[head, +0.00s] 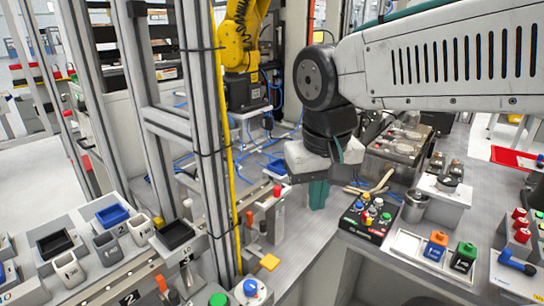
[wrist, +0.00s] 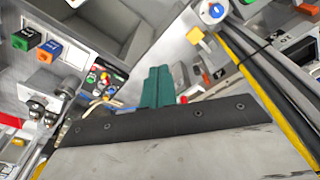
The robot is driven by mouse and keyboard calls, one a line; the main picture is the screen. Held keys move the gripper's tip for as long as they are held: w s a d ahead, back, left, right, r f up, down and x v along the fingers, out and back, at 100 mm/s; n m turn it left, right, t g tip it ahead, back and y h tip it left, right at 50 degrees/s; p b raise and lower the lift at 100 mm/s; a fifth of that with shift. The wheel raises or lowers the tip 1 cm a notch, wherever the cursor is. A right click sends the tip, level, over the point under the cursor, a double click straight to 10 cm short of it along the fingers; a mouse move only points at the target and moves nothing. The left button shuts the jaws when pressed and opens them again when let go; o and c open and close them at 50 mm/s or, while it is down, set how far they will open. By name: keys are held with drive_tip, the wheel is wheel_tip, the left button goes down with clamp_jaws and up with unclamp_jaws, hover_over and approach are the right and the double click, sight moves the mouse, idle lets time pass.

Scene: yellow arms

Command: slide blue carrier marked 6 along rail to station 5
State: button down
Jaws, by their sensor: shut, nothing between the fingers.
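A blue open tray (head: 112,215) sits among grey cups and black trays at the left of the head view. I cannot read a 6 on it, so I cannot tell if it is the blue carrier. A metal rail (head: 105,287) with number plates, one reading 2, runs along the front of that bench. Station 5 is not readable. My gripper (head: 318,193) is shut and empty, its green fingers pointing down over the grey bench, well right of the tray. In the wrist view the green fingers (wrist: 157,87) are together, with no carrier between them.
Aluminium posts (head: 205,130) with a yellow strip stand between my gripper and the left bench. A black button box (head: 370,216) lies right of my gripper. Orange and green blocks (head: 435,245) stand further right. A yellow arm (head: 240,35) is behind.

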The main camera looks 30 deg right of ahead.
drive_tip(key=w+d+r+m+h, duration=0.1)
drive_tip(key=w+m, duration=0.2)
drive_tip(key=w, duration=0.4)
drive_tip(key=w+d+r+m, duration=0.2)
drive_tip(key=w+m, duration=0.1)
drive_tip(key=w, duration=0.4)
drive_tip(key=m+h, duration=0.2)
drive_tip(key=m, duration=0.3)
approach(277, 160)
drive_tip(key=s+a+r, duration=0.1)
drive_tip(key=s, duration=0.2)
drive_tip(key=x, duration=0.8)
drive_tip(key=shift+f, duration=0.45)
drive_tip(key=shift+a, duration=0.1)
